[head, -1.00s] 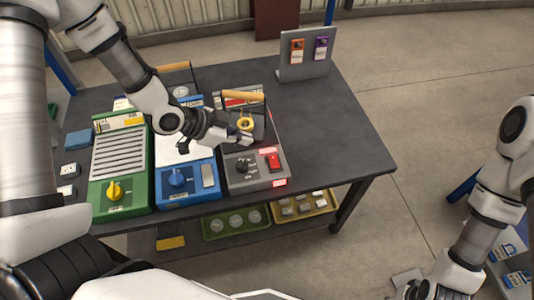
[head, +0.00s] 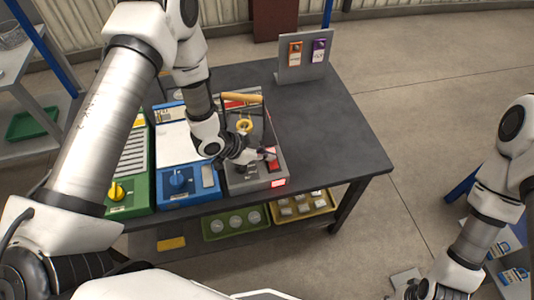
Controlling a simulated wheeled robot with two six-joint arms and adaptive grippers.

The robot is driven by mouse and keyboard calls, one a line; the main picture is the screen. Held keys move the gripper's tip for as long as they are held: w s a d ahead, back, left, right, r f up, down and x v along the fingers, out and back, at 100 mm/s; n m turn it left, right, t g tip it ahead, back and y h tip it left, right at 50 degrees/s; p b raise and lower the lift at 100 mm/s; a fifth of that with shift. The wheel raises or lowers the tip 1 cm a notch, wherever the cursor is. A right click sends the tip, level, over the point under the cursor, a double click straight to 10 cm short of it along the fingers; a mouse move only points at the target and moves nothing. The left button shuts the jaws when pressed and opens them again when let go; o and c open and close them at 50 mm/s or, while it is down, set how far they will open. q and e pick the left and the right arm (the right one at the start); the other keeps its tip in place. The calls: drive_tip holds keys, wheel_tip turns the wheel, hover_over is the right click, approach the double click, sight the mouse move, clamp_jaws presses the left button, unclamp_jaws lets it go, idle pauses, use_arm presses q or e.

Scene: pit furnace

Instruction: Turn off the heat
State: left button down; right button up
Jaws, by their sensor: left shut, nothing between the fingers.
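The grey pit furnace (head: 278,168) stands on the dark table, right of a blue unit and a green unit. A red switch (head: 274,166) sits on its front panel, with a lit red label (head: 278,183) below it. The black knob that showed on its panel is now mostly hidden by my gripper. My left gripper (head: 268,155) is shut and empty, its tip at or just above the red switch; I cannot tell whether it touches. My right gripper (head: 412,290) is low at the bottom edge, only partly seen, away from the table.
The blue unit (head: 188,150) with a blue knob and the green unit (head: 130,195) with a yellow knob stand left. A wooden-handled lid (head: 242,98) is on the furnace. A grey stand (head: 304,65) holds two tags. The table's right side is clear.

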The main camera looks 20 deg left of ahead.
use_arm(q)
drive_tip(key=shift+f+b, duration=0.3)
drive_tip(key=shift+r, duration=0.15)
drive_tip(key=shift+s, duration=0.15)
drive_tip(key=shift+s+d, duration=0.15)
drive_tip(key=shift+s, duration=0.15)
drive_tip(key=shift+s+d+r, duration=0.1)
drive_tip(key=shift+s+d, duration=0.15)
drive_tip(key=shift+p, duration=0.3)
